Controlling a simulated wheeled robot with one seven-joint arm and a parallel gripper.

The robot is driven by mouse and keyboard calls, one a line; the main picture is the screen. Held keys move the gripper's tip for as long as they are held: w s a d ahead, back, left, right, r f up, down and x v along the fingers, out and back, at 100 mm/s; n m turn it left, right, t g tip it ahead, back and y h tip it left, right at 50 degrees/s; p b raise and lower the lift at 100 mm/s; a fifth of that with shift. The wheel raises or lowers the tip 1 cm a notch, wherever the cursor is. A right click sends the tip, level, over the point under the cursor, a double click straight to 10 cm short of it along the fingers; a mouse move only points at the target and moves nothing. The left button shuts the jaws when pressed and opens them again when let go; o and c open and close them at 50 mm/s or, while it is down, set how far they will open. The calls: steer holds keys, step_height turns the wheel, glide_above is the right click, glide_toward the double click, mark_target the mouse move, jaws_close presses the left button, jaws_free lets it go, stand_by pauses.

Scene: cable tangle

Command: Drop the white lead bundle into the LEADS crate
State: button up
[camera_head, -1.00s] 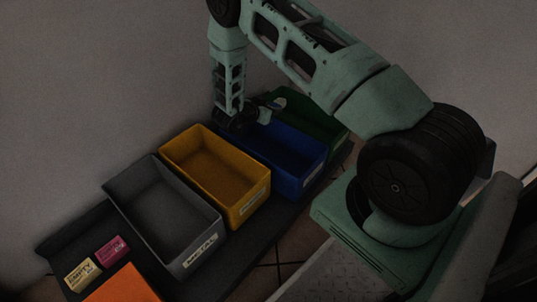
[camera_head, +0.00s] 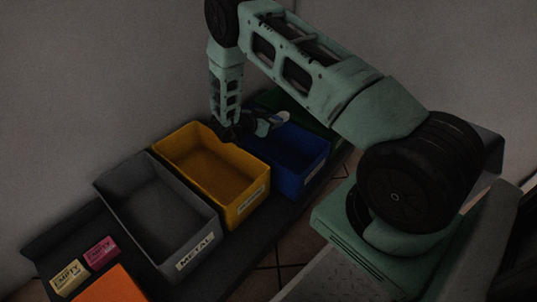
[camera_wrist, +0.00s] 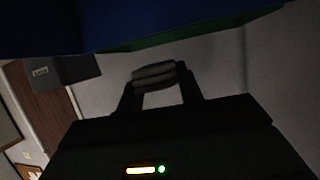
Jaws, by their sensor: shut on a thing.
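My gripper (camera_head: 262,122) hangs over the back part of the blue crate (camera_head: 305,182), beside the yellow crate's back corner. In the wrist view its two fingers (camera_wrist: 157,90) are shut on a pale, rolled bundle (camera_wrist: 155,73), which lies across the fingertips. A small pale patch, likely the white lead bundle (camera_head: 281,117), shows at the gripper in the head view. The picture is too dark to tell its strands. I cannot read which crate is marked LEADS; the blue crate's label is hidden or too small to read.
A yellow crate (camera_head: 222,201) and a grey crate (camera_head: 150,232) labelled METAL stand in a row left of the blue one. A green crate (camera_head: 325,128) is partly hidden behind my arm. Yellow and pink boxes (camera_head: 102,252) and an orange object (camera_head: 108,288) lie at the front left.

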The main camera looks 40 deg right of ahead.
steer(key=o, duration=1.1)
steer(key=p+v, duration=0.6)
steer(key=v, duration=1.1)
steer(key=shift+a+p, duration=0.25)
steer(key=shift+p, duration=0.1)
